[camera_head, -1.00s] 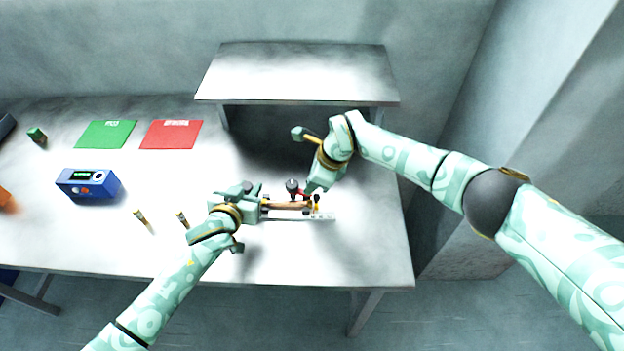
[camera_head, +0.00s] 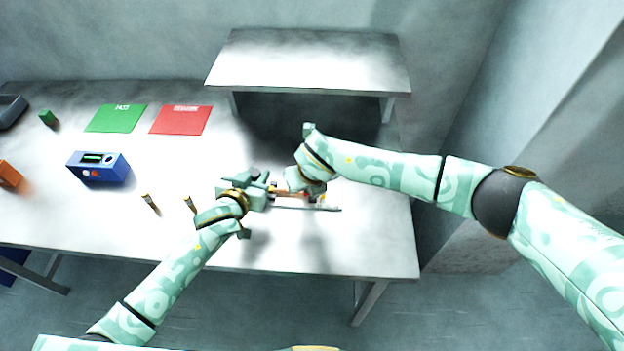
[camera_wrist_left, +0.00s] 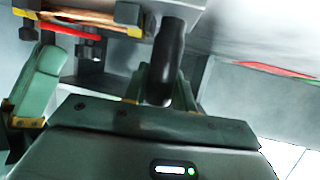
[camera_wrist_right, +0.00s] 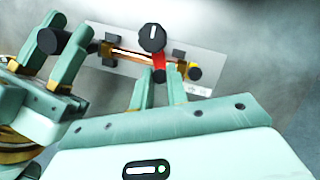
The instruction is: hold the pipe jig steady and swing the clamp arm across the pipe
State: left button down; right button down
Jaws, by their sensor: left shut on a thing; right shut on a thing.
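The pipe jig is a pale flat plate (camera_wrist_right: 205,62) on the table; its edge also shows in the head view (camera_head: 322,208). A copper pipe (camera_wrist_right: 128,54) lies along it between dark supports. The red clamp arm (camera_wrist_right: 158,74) runs from beside the black knob (camera_wrist_right: 152,37) to my right gripper (camera_wrist_right: 160,92), and overlaps the pipe in the right wrist view. That gripper is shut on the clamp arm; its fingertips are partly hidden in the head view. My left gripper (camera_head: 264,190) is shut on the jig's black handle (camera_wrist_left: 166,62) at the plate's left end.
A blue device (camera_head: 98,168), two small brass-coloured pieces (camera_head: 150,204), a green mat (camera_head: 115,118) and a red mat (camera_head: 181,120) lie to the left. A raised shelf (camera_head: 310,62) stands behind the jig. The table's front right is clear.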

jog(key=shift+s+a+m+t+h, duration=0.15)
jog(key=shift+a+m+h, duration=0.25)
jog(key=shift+m, duration=0.55)
jog(key=shift+s+a+m+t+h, duration=0.15)
jog(key=shift+a+m+h, duration=0.2)
jog(key=shift+m, duration=0.6)
jog(key=shift+w, duration=0.15)
jog(key=c, duration=1.4)
grip_release()
jog(key=v, duration=1.2)
